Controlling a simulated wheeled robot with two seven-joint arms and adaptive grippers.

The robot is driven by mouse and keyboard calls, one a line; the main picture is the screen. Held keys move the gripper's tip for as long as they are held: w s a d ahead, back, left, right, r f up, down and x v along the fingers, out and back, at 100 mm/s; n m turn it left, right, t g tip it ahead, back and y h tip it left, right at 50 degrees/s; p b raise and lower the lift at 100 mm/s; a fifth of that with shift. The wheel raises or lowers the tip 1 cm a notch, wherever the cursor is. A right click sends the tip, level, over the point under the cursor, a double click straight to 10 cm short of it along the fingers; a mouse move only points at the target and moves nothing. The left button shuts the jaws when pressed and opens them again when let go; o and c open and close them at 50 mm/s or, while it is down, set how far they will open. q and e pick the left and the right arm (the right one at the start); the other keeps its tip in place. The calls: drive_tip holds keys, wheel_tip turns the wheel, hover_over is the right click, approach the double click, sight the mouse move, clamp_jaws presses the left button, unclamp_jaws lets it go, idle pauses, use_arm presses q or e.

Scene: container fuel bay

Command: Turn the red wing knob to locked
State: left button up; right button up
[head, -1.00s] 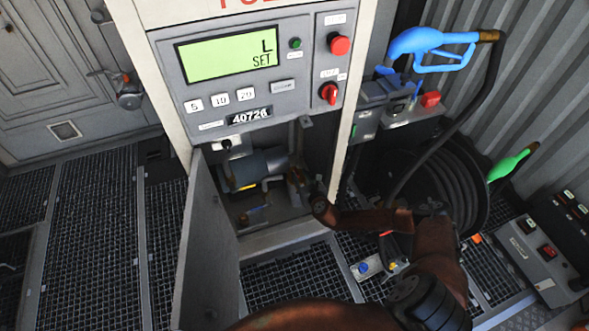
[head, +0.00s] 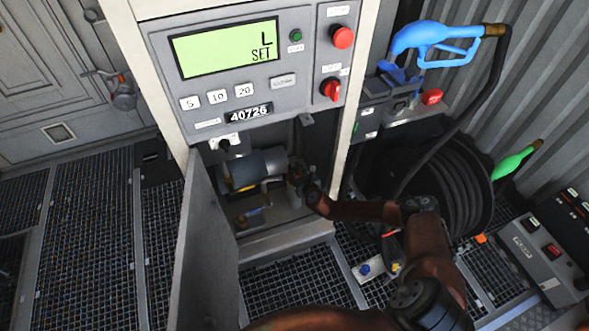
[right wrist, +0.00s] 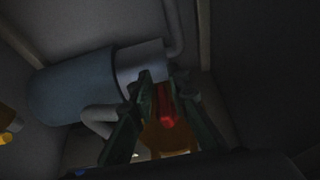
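The red wing knob (right wrist: 166,104) is inside the open lower cabinet of the dispenser. In the right wrist view it lies between the two fingers of my right gripper (right wrist: 165,92), with a finger close on each side and little gap, so the gripper looks shut on it. Its lower part runs toward an orange-yellow body (right wrist: 167,138). In the head view my right gripper (head: 297,178) reaches into the cabinet from the right and hides the knob. No lock marking is readable. My left gripper is not in view.
A blue-grey cylinder (head: 258,168) sits left of my gripper. The open cabinet door (head: 205,245) stands at the left. Above are the panel's red rotary switch (head: 331,90) and red button (head: 342,37). A hose reel (head: 455,185) is at the right.

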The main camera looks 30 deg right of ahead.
clamp_jaws()
